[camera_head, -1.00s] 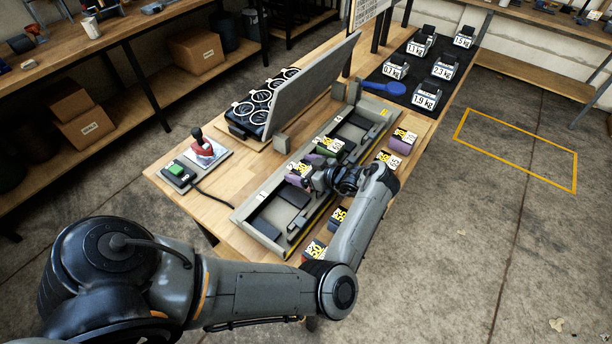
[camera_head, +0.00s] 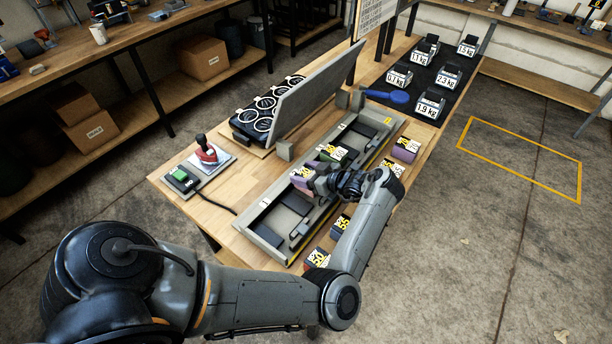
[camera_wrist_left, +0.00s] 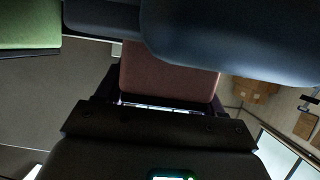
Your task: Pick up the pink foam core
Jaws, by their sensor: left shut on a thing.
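My left gripper (camera_head: 322,183) is over the middle of the long grey tray (camera_head: 262,237) on the workbench. It is shut on the pink foam core (camera_head: 302,176), a pinkish-purple block with a white and yellow label. In the left wrist view the core (camera_wrist_left: 168,78) shows as a dull pink block between the dark fingers. The gripper partly hides it, and I cannot tell whether it still touches the tray. A green block (camera_head: 330,153) sits just beyond it, and its side shows in the left wrist view (camera_wrist_left: 28,25). My right gripper is not in view.
Another purple block (camera_head: 405,150) and several labelled blocks lie along the bench's right edge. A grey slanted panel (camera_head: 312,92) stands behind the tray. Labelled weights (camera_head: 431,104) and a blue paddle (camera_head: 388,96) lie beyond.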

